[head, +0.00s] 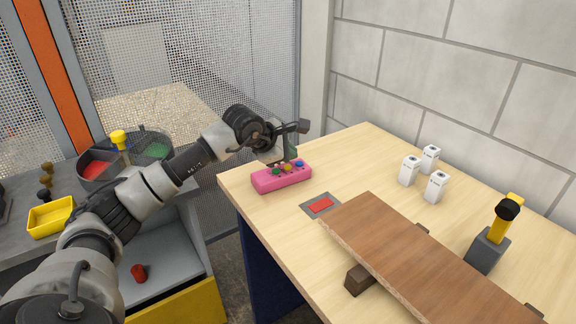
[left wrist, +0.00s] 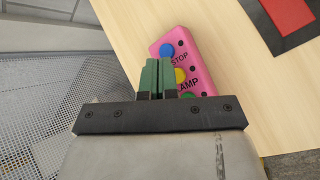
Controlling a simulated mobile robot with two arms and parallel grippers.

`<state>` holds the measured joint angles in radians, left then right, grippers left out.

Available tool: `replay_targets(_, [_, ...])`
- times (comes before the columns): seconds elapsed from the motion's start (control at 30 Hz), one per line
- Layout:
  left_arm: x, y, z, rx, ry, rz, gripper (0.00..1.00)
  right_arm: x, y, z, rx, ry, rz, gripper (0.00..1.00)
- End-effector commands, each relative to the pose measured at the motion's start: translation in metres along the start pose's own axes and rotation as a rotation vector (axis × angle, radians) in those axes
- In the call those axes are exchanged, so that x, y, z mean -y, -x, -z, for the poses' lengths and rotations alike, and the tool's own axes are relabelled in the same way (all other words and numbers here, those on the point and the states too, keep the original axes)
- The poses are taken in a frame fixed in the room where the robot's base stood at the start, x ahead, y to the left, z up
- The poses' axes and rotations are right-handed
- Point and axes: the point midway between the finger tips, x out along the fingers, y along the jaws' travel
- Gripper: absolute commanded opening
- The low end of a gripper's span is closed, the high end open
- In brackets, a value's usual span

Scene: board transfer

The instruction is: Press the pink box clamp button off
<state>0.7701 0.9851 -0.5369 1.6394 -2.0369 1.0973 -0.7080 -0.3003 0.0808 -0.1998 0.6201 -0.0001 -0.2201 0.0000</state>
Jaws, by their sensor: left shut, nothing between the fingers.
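The pink box (head: 282,178) sits at the near left corner of the wooden table. On its top are colored buttons, among them a green, a yellow (head: 288,167) and a blue one (head: 299,164). In the left wrist view the pink box (left wrist: 203,72) shows the words "STOP" by the blue button (left wrist: 166,50) and "AMP", partly covered, by the yellow button (left wrist: 180,75). A green button (left wrist: 188,96) is partly hidden. My left gripper (head: 291,152) is shut and empty, just above the box. In the left wrist view its green fingers (left wrist: 157,62) overlap the box; contact cannot be told. My right gripper is not in view.
A brown board (head: 430,262) rests on blocks on the table. Beside it is a red-centered pad (head: 320,205). Several white items (head: 409,171) and a yellow-handled tool in a grey holder (head: 487,250) stand further right. A grey bench with a yellow bin (head: 51,216) is left.

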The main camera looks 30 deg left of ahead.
Motion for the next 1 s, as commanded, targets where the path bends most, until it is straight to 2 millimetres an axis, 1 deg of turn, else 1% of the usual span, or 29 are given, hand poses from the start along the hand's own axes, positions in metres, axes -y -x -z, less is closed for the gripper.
replay_targets(0.17, [-0.006, 0.008, -0.006, 0.0, 0.0, -0.001, 0.0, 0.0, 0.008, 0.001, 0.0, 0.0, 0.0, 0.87])
replay_targets(0.63, [-0.03, 0.041, -0.03, 0.0, -0.001, -0.001, 0.0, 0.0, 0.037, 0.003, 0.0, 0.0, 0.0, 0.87])
replay_targets(1.0, [-0.03, 0.042, -0.03, 0.0, 0.0, 0.0, 0.0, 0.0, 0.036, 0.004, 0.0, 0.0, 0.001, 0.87])
